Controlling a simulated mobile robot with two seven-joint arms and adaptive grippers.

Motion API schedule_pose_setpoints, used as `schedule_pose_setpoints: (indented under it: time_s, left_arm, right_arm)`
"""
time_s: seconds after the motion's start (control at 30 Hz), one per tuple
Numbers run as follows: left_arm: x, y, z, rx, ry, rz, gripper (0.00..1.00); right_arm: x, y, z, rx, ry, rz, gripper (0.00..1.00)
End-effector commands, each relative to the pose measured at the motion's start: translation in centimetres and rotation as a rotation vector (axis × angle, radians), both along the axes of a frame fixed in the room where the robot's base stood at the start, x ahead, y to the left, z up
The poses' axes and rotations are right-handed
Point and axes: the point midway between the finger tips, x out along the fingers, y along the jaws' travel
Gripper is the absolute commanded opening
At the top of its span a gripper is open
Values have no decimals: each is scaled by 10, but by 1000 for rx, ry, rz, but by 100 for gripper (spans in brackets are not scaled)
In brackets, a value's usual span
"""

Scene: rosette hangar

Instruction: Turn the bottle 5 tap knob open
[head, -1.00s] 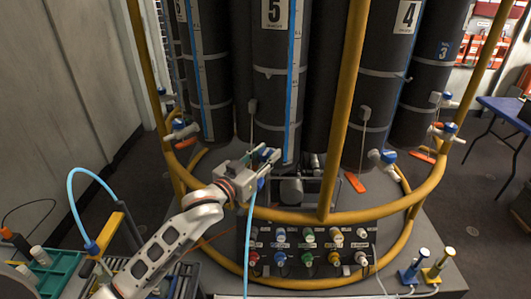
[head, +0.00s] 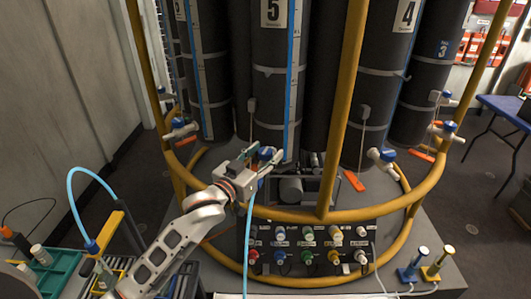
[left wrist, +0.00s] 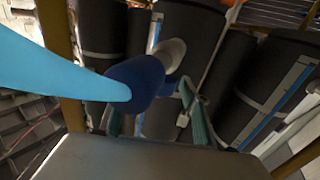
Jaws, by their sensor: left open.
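Bottle 5 (head: 268,100), a tall dark cylinder with a white "5" label, stands at the centre back in the head view. My left gripper (head: 267,157) is at its foot, with its fingers open around the blue tap knob (head: 265,153). In the left wrist view, a blue knob (left wrist: 140,80) with a pale grey end lies between the spread fingers (left wrist: 155,112). A light blue hose (left wrist: 60,65) runs to it from the left there. I cannot tell whether the fingers touch the knob. My right gripper is not in view.
A yellow rail (head: 300,216) curves around the bottles, with an upright post (head: 345,110) right of my gripper. A panel of coloured knobs (head: 308,245) sits below. Bottle 4 (head: 385,90) and its blue-knobbed tap (head: 384,156) stand to the right.

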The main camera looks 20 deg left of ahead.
Motion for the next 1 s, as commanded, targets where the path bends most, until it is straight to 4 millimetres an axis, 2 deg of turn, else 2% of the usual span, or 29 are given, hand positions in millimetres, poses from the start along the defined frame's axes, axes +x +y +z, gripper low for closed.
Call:
schedule_pose_setpoints:
  time_s: [0.17, 0.4, 0.6, 0.8, 1.0]
  left_arm:
    - [-26, 7, -1, 1, 2, 0, 47]
    - [-72, 19, -2, 1, 3, 0, 47]
    - [-100, 27, -1, 0, 1, 0, 47]
    - [-111, 30, 1, 0, -1, 0, 47]
    - [-112, 30, 1, 0, -1, 0, 47]
  right_arm:
    - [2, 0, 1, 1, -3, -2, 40]
    - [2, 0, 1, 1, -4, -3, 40]
    - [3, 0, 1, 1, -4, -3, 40]
    - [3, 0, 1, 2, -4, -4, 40]
    - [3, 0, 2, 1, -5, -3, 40]
